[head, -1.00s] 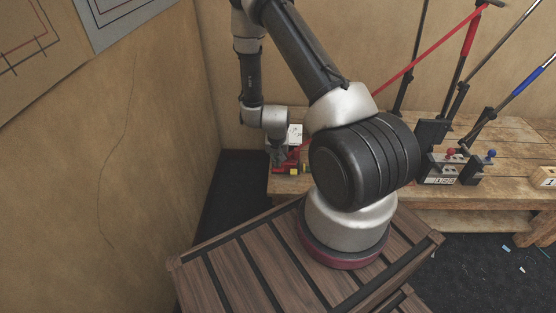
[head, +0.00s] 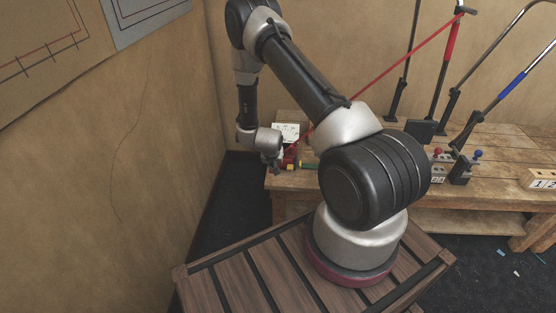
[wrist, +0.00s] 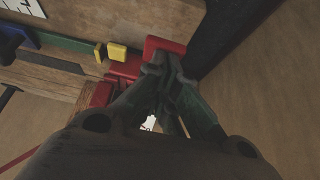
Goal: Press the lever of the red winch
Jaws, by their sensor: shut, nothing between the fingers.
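The red winch (head: 291,158) sits at the left end of the wooden workbench in the head view, partly hidden by my arm. In the wrist view its red body (wrist: 126,69) shows beside my fingers. A red block (wrist: 164,47), which looks like the lever's end, lies right at my fingertips. My gripper (wrist: 168,72) is shut and empty. Its tips overlap the lower edge of that block; I cannot tell whether they touch it. In the head view my gripper (head: 274,163) is at the bench's left end, just left of the winch.
A yellow block (wrist: 117,52) and a green strip (wrist: 68,46) lie beside the winch. A red line runs up right from the winch to a pole. Blue-banded and dark poles stand on the bench (head: 500,185) farther right. A wall (head: 150,150) stands close on the left.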

